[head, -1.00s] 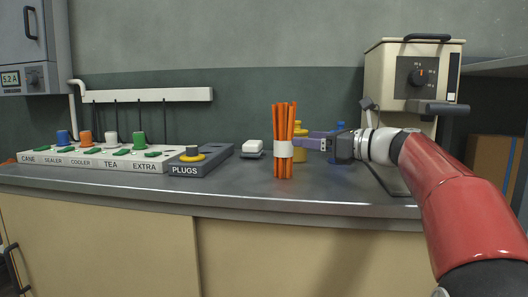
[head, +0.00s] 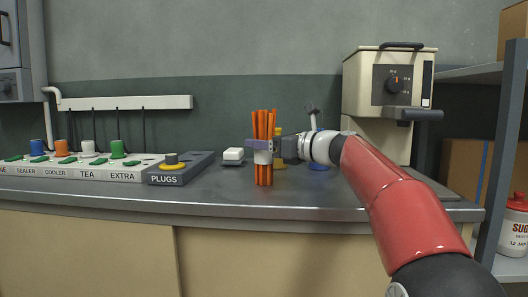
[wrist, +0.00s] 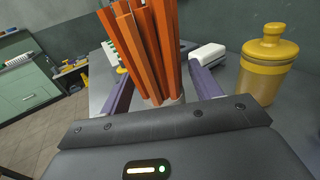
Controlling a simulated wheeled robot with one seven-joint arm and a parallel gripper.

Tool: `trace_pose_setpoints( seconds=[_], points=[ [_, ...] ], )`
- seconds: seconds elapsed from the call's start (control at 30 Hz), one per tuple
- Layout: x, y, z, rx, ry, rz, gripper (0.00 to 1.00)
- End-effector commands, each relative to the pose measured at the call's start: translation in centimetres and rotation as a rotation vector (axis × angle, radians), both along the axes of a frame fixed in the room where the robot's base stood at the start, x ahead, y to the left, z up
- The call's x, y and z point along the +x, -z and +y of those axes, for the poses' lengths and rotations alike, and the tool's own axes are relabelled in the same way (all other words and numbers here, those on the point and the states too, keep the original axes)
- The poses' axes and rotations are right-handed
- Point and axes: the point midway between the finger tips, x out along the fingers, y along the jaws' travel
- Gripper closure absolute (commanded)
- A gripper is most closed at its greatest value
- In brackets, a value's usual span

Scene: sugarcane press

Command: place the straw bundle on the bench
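The straw bundle (head: 264,174) is a sheaf of orange straws with a white band, upright on the grey bench (head: 330,200). My gripper (head: 256,145) reaches in from the right at band height. Its near purple finger crosses in front of the bundle and partly hides the band. In the wrist view the straw bundle (wrist: 145,45) stands between the two fingers of my gripper (wrist: 160,75), one on each side. Gaps show between the fingers and the band, so it looks open around the bundle.
A yellow bottle (wrist: 265,65) stands close beside the right finger. A white block (head: 233,155), the PLUGS tray (head: 165,178) and a labelled panel (head: 122,175) with coloured plugs lie to the left. A cream machine (head: 365,90) stands to the right. The front of the bench is clear.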

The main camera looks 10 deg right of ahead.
Motion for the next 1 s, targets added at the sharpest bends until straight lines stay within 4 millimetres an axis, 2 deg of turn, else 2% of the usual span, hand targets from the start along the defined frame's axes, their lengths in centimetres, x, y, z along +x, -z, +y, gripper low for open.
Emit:
trace_pose_setpoints(
  seconds=[0.03, 0.3, 0.37, 0.57, 0.77, 0.87, 1.0],
  points=[
    [0.0, 0.0, 0.0, 0.000, 0.000, 0.000, 0.44],
    [0.0, 0.0, 0.0, 0.000, 0.000, 0.000, 0.79],
    [0.0, 0.0, 0.0, -0.001, 0.000, -0.001, 0.83],
    [0.0, -0.2, 0.0, -0.001, 0.000, -0.001, 0.84],
    [0.0, -1.7, 0.1, 0.000, -0.002, -0.003, 0.84],
    [-0.1, -3.5, 0.1, -0.001, -0.002, -0.004, 0.84],
    [0.0, -7.1, 0.0, -0.002, -0.002, -0.004, 0.84]
  ],
)
